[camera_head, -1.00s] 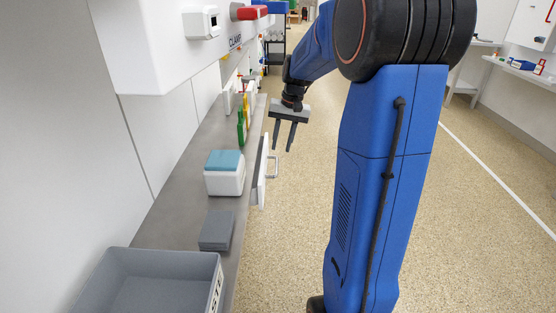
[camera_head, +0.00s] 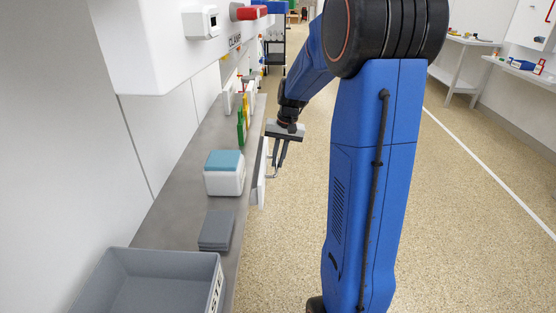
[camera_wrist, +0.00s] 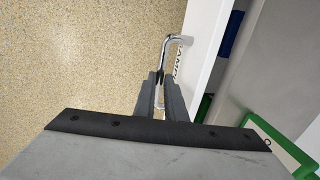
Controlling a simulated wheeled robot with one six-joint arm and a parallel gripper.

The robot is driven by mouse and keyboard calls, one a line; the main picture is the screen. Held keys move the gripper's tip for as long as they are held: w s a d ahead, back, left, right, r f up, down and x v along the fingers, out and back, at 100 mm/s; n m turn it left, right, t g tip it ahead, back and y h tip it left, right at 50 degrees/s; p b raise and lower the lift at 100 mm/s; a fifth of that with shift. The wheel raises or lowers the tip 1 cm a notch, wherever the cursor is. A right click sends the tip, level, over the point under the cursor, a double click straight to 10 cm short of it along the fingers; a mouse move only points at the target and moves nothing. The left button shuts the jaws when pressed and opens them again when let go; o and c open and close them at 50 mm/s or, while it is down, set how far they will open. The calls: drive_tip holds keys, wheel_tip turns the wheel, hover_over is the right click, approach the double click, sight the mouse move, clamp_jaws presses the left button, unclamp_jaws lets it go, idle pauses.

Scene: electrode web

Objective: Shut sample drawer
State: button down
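The sample drawer has a white front (camera_head: 260,180) that stands out from the bench's edge, so it is partly open. Its lettered front also shows in the wrist view (camera_wrist: 203,45), with the opening behind it. A bent metal handle (camera_wrist: 168,52) sticks out from the front. My gripper (camera_head: 278,166) is down at the handle, fingers pointing downward. In the wrist view my gripper (camera_wrist: 161,80) has a finger on each side of the handle bar, close together and seemingly shut on it. The exact contact is too small to see.
A white box with a teal lid (camera_head: 224,172), a grey stack (camera_head: 216,231) and a grey bin (camera_head: 150,262) stand on the bench (camera_head: 185,205). Green frames (camera_head: 241,126) stand farther back. The floor (camera_head: 470,240) to the right is clear.

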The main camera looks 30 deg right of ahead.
drive_tip(key=shift+w+a, duration=0.5)
drive_tip(key=shift+a, duration=0.2)
drive_tip(key=shift+w+a, duration=0.5)
drive_tip(key=shift+a, duration=0.2)
drive_tip(key=c, duration=1.8)
unclamp_jaws()
drive_tip(key=d+r, duration=0.1)
drive_tip(key=r, duration=0.4)
drive_tip(key=s+r, duration=0.1)
drive_tip(key=r, duration=0.5)
drive_tip(key=d+r, duration=0.1)
drive_tip(key=r, duration=0.5)
drive_tip(key=shift+s+d, duration=0.35)
drive_tip(key=shift+s, duration=0.05)
